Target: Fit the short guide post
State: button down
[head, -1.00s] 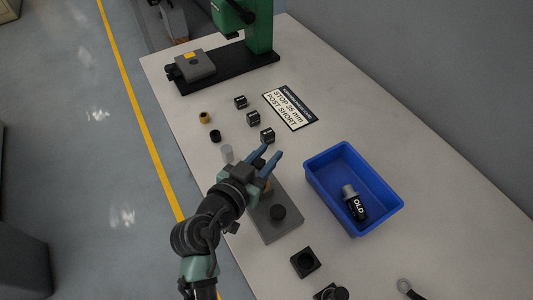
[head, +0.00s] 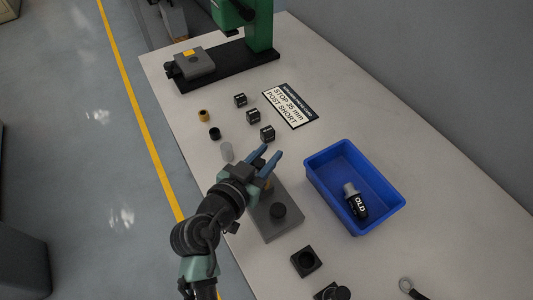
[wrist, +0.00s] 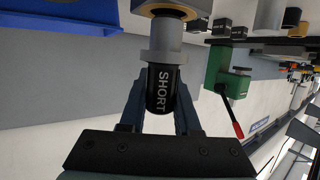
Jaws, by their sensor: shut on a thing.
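My gripper (head: 267,161) is shut on the short guide post (wrist: 162,90), which has a black body marked SHORT. In the wrist view the gripper (wrist: 161,105) has one finger on each side of the black part. The post's grey collar (wrist: 160,57) and grey shaft (wrist: 167,36) point away from the gripper to a brass ring (wrist: 168,11). The shaft lines up with the ring; I cannot tell how far it is inside. In the head view the gripper is over the far end of the grey plate (head: 284,228), hiding the post.
A blue bin (head: 393,199) holds a post marked OLD (head: 357,204). A sign (head: 290,106) reads STOP 35 mm, POST SHORT. Several small black blocks, a brass bushing (head: 204,115) and a pale cylinder (head: 227,151) stand nearby. A green press (head: 259,30) is at the back.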

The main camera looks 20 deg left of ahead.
jog(key=shift+f+b, duration=1.3)
jog(key=c, duration=0.6)
grip_release()
jog(key=shift+o, duration=0.3)
jog(key=shift+f, duration=0.1)
jog(key=shift+s, duration=0.1)
jog(key=b+v, duration=0.1)
jog(key=v, duration=1.2)
jog(key=shift+b, duration=0.35)
